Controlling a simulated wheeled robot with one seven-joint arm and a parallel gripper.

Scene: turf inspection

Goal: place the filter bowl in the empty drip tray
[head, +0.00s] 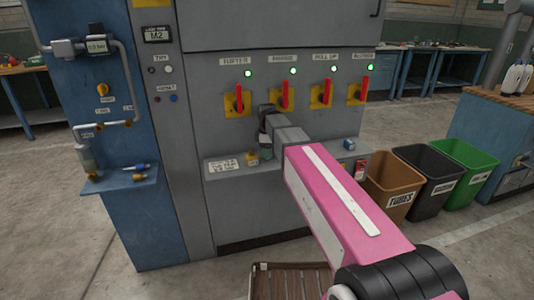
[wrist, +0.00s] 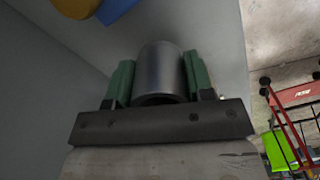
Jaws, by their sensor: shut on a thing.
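My gripper (wrist: 160,85) has green fingers and is shut on a grey metal cylinder (wrist: 160,68), which I take to be the filter bowl. The cylinder sits between the fingers and its near end looks dark and hollow. In the head view my gripper (head: 265,150) is at the grey machine's ledge, below the red levers. The bowl is hard to make out there, and I cannot tell whether it touches the ledge. I cannot clearly pick out an empty drip tray in either view.
The grey ledge (head: 225,178) carries a white label, a small yellow thing (head: 252,156) and a blue thing (head: 348,145). A blue panel (head: 150,225) with pipes and a small shelf stands left. Brown (head: 393,170), black (head: 424,175) and green (head: 470,160) bins stand right.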

